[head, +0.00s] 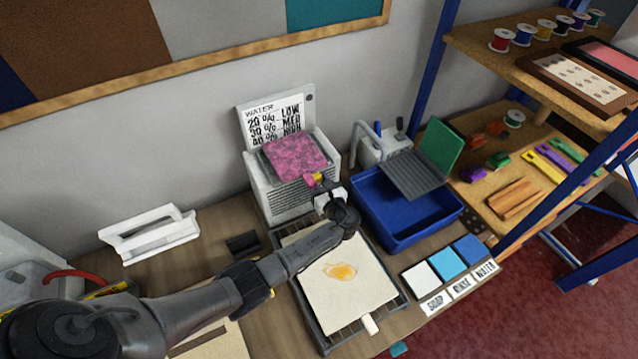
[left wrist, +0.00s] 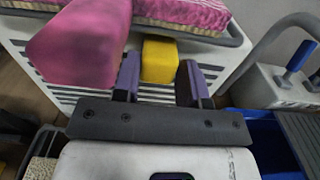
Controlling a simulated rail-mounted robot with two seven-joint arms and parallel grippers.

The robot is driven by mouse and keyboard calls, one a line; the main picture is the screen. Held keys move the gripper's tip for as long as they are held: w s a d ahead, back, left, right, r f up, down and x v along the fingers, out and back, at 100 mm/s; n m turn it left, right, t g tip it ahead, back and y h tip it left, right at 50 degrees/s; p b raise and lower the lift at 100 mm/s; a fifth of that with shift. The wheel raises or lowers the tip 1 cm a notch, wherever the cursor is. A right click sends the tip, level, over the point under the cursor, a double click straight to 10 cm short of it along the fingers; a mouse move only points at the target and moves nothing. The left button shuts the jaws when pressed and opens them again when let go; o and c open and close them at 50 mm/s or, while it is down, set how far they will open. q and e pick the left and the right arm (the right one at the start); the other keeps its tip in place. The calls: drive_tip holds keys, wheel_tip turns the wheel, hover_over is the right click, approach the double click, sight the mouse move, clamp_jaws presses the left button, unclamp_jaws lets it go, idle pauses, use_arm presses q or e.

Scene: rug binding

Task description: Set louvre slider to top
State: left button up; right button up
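The white louvred box (head: 283,203) stands against the wall below a WATER chart, with a pink fuzzy piece (head: 293,155) on top. A yellow knob (head: 318,177), which I take to be the louvre slider, is high on its front, toward the right. It also shows in the left wrist view (left wrist: 159,62). A pink block (left wrist: 84,45) is just left of it. The knob's track is hidden. My right gripper is out of view.
A blue tub (head: 405,228) with a grey ribbed board stands right of the box. A cream sheet with a yellow stain (head: 340,295) lies on a rack below my left arm. A white holder (head: 149,235) stands left. Blue-framed shelves are at right.

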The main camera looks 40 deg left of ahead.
use_arm(q)
drive_tip(key=shift+o, duration=0.7)
drive_tip(key=shift+w, duration=0.15)
drive_tip(key=shift+o, duration=0.9)
drive_tip(key=shift+d, duration=0.25)
drive_tip(key=b+v, duration=0.1)
drive_tip(key=v, duration=1.2)
drive_tip(key=shift+s+d, duration=0.2)
drive_tip(key=shift+s, duration=0.05)
